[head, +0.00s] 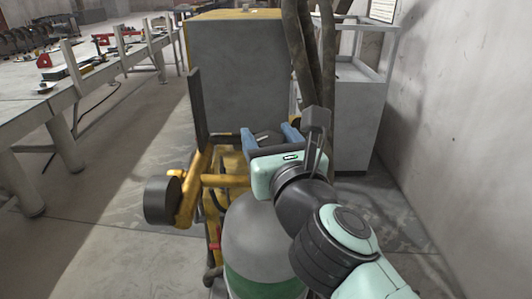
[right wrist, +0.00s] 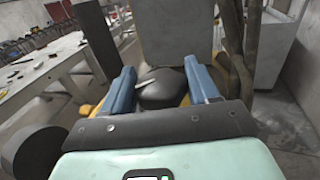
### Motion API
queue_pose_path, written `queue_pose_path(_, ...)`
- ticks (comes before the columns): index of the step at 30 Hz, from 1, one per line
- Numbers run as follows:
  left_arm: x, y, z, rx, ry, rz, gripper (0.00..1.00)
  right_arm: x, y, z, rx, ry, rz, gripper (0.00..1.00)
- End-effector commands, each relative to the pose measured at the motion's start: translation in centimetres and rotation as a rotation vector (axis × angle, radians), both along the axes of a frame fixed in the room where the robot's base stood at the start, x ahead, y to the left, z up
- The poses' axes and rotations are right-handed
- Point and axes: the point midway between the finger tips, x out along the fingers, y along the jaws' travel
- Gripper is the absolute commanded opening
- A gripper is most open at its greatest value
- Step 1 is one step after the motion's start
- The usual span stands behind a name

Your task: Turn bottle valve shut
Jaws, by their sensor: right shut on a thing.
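The bottle (head: 258,230) stands upright at the lower middle of the head view, with a grey top and a green lower part. My right gripper (head: 270,138) is above and just beyond it, pointing away from me, with blue fingers. A dark rounded knob, seemingly the bottle valve (right wrist: 160,88), sits between the two fingers in the right wrist view. The right gripper is shut on this valve. The bottle's neck is hidden behind my gripper and wrist. My left gripper is not in view.
A yellow frame (head: 197,182) with a black cylinder (head: 162,200) stands left of the bottle. A large grey box (head: 238,70) and thick hoses (head: 305,50) are behind. A grey cabinet (head: 355,120) and wall are right. A long workbench (head: 25,115) is left, with clear floor between.

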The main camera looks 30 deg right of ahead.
Motion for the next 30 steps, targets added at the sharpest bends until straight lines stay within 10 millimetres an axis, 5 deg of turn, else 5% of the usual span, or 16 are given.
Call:
queue_pose_path(8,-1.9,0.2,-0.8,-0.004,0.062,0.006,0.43,0.1,0.1,0.0,-0.002,0.001,-0.262,0.29)
queue_pose_path(30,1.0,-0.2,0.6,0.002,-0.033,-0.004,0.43,0.0,-0.1,0.0,0.002,0.003,-0.669,0.29)
